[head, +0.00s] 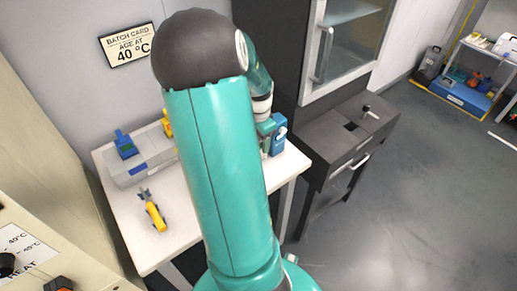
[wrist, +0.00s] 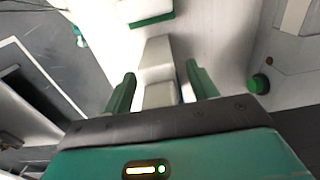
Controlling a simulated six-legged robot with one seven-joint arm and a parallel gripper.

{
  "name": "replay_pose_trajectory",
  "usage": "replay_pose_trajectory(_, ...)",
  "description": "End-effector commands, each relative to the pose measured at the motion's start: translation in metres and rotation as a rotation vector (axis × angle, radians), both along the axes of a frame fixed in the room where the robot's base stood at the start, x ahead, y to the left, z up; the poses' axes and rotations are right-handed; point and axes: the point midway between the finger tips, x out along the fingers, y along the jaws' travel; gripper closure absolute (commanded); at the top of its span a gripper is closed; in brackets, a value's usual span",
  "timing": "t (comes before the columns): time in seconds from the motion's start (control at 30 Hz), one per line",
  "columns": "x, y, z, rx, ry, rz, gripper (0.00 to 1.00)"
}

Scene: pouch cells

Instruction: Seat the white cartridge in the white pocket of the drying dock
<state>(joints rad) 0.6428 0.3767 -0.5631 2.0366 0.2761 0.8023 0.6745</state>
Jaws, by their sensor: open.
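In the head view the grey drying dock (head: 129,179) stands on the left of the white table, with a blue cartridge (head: 125,147) and a partly hidden yellow one (head: 166,123). My arm covers its right part, and I cannot make out the white pocket. My gripper (wrist: 160,72) is open, its green fingers apart in the wrist view. A pale stepped block (wrist: 158,53) lies between and beyond the fingers; it may be the white cartridge, but I cannot tell. Contact with the fingers is not clear. In the head view the gripper is near the table's right end.
A blue object (head: 279,133) stands beside my gripper at the table's right end. A yellow-handled tool (head: 154,214) lies on the table (head: 180,239) in front of the dock. A dark cabinet (head: 345,135) stands close on the right. Open floor lies beyond it.

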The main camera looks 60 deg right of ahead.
Motion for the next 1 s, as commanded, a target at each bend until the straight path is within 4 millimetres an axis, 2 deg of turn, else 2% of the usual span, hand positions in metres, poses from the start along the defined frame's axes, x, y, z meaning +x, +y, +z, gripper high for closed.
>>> replay_pose_trajectory(0.23, 0.000, 0.000, -0.003, 0.000, -0.001, 0.000, 0.42)
replay_pose_trajectory(0.27, 0.000, 0.000, -0.003, 0.000, -0.001, 0.000, 0.46)
replay_pose_trajectory(0.53, 0.000, 0.000, -0.002, 0.000, -0.001, 0.000, 0.99)
replay_pose_trajectory(0.83, 0.000, 0.000, 0.000, -0.002, -0.001, 0.000, 1.00)
replay_pose_trajectory(1.0, 0.001, -0.001, 0.011, -0.003, -0.004, 0.001, 1.00)
